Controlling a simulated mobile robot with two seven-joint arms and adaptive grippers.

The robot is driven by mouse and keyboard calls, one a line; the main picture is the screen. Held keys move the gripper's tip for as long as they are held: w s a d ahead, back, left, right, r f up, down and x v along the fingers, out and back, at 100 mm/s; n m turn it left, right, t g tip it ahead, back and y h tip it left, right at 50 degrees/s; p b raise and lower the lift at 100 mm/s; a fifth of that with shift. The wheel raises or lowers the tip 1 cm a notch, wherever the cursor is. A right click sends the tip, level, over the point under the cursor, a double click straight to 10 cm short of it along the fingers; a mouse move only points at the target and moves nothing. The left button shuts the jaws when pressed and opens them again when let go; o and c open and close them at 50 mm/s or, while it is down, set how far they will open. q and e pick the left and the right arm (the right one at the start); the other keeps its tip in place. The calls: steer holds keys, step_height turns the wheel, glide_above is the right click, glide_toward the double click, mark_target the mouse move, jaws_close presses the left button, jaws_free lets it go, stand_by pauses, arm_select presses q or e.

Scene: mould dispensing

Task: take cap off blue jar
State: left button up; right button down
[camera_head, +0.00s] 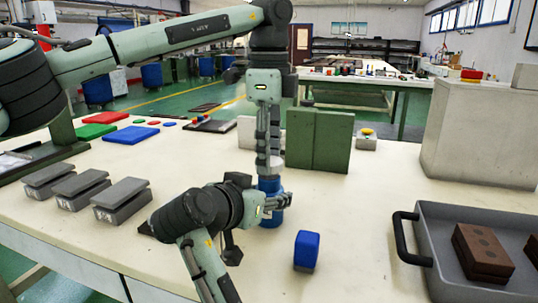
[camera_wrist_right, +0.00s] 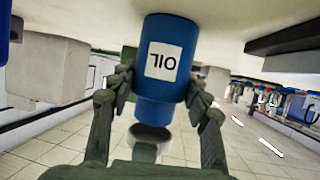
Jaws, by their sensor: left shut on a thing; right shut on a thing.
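The blue jar (camera_head: 270,217) stands upright on the pale table in the head view. In the right wrist view, which is upside down, the blue jar (camera_wrist_right: 165,60) shows a white label reading OIL. My right gripper (camera_head: 276,202) is shut around the jar's side, its fingers on either side in the wrist view (camera_wrist_right: 160,88). My left gripper (camera_head: 268,160) points straight down above the jar, shut on the grey cap (camera_head: 270,172). The cap also shows beyond the jar's neck in the wrist view (camera_wrist_right: 150,135). I cannot tell whether it still touches the neck.
A blue block (camera_head: 306,250) lies right of the jar. A grey tray (camera_head: 425,236) with brown blocks is at the right. A green mould (camera_head: 320,140) stands behind. Grey moulds (camera_head: 120,200) sit at left, and a large grey block (camera_head: 480,135) at back right. Table front is partly clear.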

arm_select(q)
steer(key=shift+r, duration=2)
arm_select(e)
steer(key=c, duration=0.6)
jaws_free()
steer(key=shift+c, duration=0.2)
steer(key=shift+s, duration=0.1)
steer(key=v, duration=1.1)
steer(key=shift+s+a, duration=0.2)
steer(key=shift+s, duration=0.1)
